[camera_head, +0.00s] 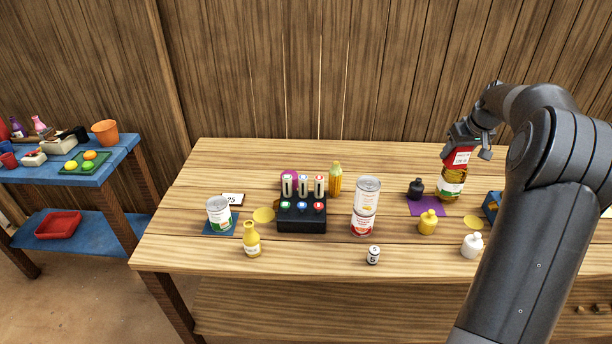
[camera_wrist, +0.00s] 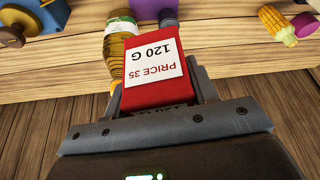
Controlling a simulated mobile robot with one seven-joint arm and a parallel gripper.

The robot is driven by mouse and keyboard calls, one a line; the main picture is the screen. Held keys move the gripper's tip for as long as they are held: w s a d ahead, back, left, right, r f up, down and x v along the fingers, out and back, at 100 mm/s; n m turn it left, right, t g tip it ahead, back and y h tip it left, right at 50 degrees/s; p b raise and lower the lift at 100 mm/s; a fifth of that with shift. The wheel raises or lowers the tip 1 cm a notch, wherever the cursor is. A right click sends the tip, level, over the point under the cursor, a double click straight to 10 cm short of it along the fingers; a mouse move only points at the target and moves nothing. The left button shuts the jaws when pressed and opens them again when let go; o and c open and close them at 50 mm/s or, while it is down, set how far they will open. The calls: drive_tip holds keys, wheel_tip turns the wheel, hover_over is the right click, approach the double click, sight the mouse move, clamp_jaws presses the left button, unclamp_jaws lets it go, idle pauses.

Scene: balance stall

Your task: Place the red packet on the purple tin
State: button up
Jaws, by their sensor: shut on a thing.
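My gripper (camera_head: 470,142) is at the upper right of the head view, shut on the red packet (camera_head: 459,158). In the wrist view the red packet (camera_wrist: 152,68) sits between the fingers, with a white label reading "PRICE 35 120 G". In the head view the packet appears just above a jar; I cannot tell whether they touch.
The jar (camera_head: 452,186) stands under the packet. A dark bottle (camera_head: 416,189) is on a purple mat (camera_head: 427,206). Bare wood lies at the back middle.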

drive_tip(key=w+a+n, duration=0.1)
drive_tip(key=w+a, duration=0.3)
drive_tip(key=a, duration=0.5)
drive_tip(key=w+a, duration=0.5)
drive_tip(key=a, duration=0.4)
drive_tip(key=n, duration=0.1)
hover_over(287, 171)
drive_tip(key=s+d, duration=0.1)
drive_tip(key=s, duration=0.1)
drive_tip(key=shift+y, duration=0.4)
wheel_tip(287, 171, down, 12)
drive_tip(key=shift+w, duration=0.15)
drive_tip(key=shift+a+f, duration=0.2)
drive_tip(key=shift+f, duration=1.9)
drive_tip(key=shift+f, duration=0.1)
drive_tip(key=o, duration=1)
